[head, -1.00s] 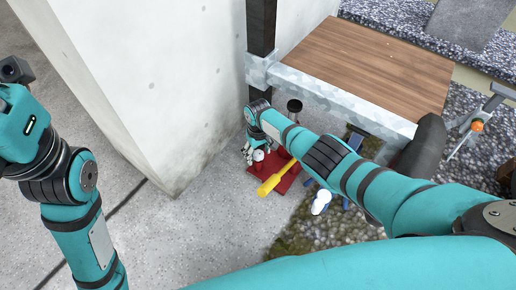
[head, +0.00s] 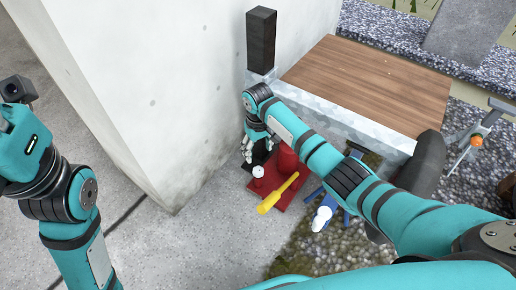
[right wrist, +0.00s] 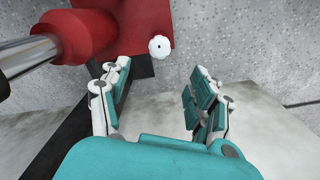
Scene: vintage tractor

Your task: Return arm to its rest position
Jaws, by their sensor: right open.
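My right arm (head: 320,155) reaches from the lower right to the wall corner in the head view. Its right gripper (head: 250,153) hangs pointing down, beside a red cylinder (head: 287,160) on a red base (head: 268,190). In the right wrist view my right gripper (right wrist: 158,85) has its fingers spread apart with nothing between them. The red cylinder (right wrist: 75,35) and its metal rod are at upper left there, apart from the fingers. My left arm (head: 65,210) is bent at the left edge of the head view; its gripper does not show.
A yellow handle (head: 278,194) and a white knob (head: 258,172) are on the red base. A wooden-topped table (head: 370,80) with a metal edge is close behind my right arm. A concrete wall (head: 150,90) stands at left. A blue-and-white object (head: 322,217) lies on the ground.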

